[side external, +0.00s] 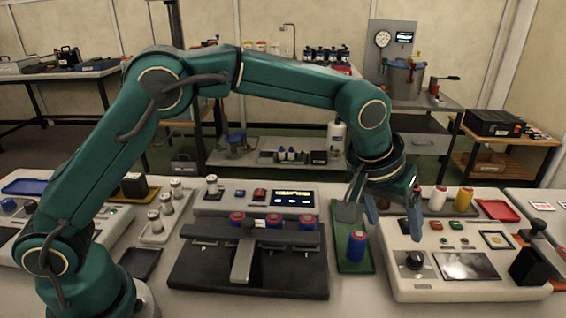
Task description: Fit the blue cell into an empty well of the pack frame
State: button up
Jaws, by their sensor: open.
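The blue cell (357,250), a blue cylinder with a red top, stands upright on a green tray (345,268) right of centre. The dark pack frame (205,268) lies left of the tray. Several red-topped blue cells (274,223) show in a row along its back, and a grey clamp-like bar (243,262) stands at its middle. I cannot make out which wells are empty. My gripper (393,222) points down, open and empty, with its blue fingers spread. It is above and to the right of the blue cell, apart from it.
A white console (465,290) with a knob and screen stands right of the tray. A control box (255,205) is behind the frame. A rack of grey cylinders (153,232) is at left.

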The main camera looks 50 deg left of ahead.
jog(key=n+y, duration=0.1)
jog(key=y, duration=0.1)
send_over(358, 236)
jog(key=s, duration=0.1)
jog(key=shift+g, duration=0.3)
jog(key=f, duration=0.4)
jog(key=shift+s+d+f, duration=0.1)
jog(key=shift+s+f, duration=0.15)
jog(key=shift+f, duration=0.1)
jog(key=shift+x, duration=2.7)
jog(key=shift+c, duration=0.4)
grip_shut()
jog(key=shift+r, duration=0.1)
